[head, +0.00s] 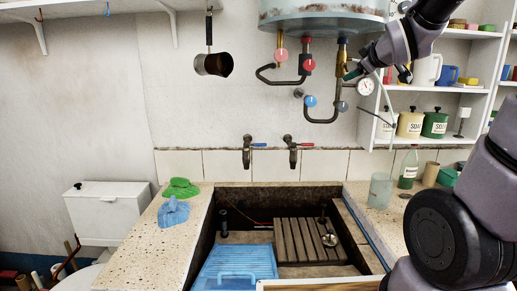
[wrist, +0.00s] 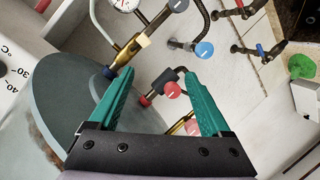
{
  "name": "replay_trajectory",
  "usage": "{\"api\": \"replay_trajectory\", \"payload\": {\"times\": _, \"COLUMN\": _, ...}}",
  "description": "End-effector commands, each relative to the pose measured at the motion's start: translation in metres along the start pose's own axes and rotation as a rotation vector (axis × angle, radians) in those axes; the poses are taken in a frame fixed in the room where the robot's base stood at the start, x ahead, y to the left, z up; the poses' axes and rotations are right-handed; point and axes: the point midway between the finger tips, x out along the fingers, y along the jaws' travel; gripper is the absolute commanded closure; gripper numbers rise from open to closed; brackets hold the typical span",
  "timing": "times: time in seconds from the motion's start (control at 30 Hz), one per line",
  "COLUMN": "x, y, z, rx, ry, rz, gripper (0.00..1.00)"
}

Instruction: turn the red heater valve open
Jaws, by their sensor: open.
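Each has a pale pointer mark. In the wrist view my gripper's teal fingers (wrist: 158,76) are spread and empty.
A blue knob (head: 310,101) and a grey knob (head: 342,106) sit lower on the pipes. The gauge (head: 366,86) is close to my gripper. Two taps (head: 247,150) are on the wall above the stone trough (head: 232,236). Shelves (head: 455,90) with tins and jugs stand right.

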Motion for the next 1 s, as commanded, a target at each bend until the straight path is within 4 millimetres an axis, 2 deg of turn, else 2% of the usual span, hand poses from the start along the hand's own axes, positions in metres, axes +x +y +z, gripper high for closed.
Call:
{"api": "replay_trajectory", "payload": {"times": 0.03, "x": -0.018, "y": -0.002, "z": 0.007, "rx": 0.119, "ry": -0.059, "rz": -0.015, "gripper": 0.18}}
{"api": "replay_trajectory", "payload": {"times": 0.07, "x": -0.029, "y": -0.006, "z": 0.013, "rx": 0.194, "ry": -0.101, "rz": -0.029, "gripper": 0.18}}
{"api": "replay_trajectory", "payload": {"times": 0.23, "x": -0.093, "y": -0.041, "z": 0.038, "rx": 0.616, "ry": -0.329, "rz": -0.110, "gripper": 0.18}}
{"api": "replay_trajectory", "payload": {"times": 0.4, "x": -0.154, "y": -0.087, "z": 0.048, "rx": 0.957, "ry": -0.527, "rz": -0.191, "gripper": 0.18}}
{"api": "replay_trajectory", "payload": {"times": 0.5, "x": -0.180, "y": -0.107, "z": 0.049, "rx": 1.083, "ry": -0.611, "rz": -0.225, "gripper": 0.18}}
{"api": "replay_trajectory", "payload": {"times": 0.67, "x": -0.199, "y": -0.123, "z": 0.049, "rx": 1.173, "ry": -0.676, "rz": -0.252, "gripper": 0.18}}
{"api": "replay_trajectory", "payload": {"times": 1.0, "x": -0.200, "y": -0.124, "z": 0.049, "rx": 1.179, "ry": -0.683, "rz": -0.255, "gripper": 0.18}}
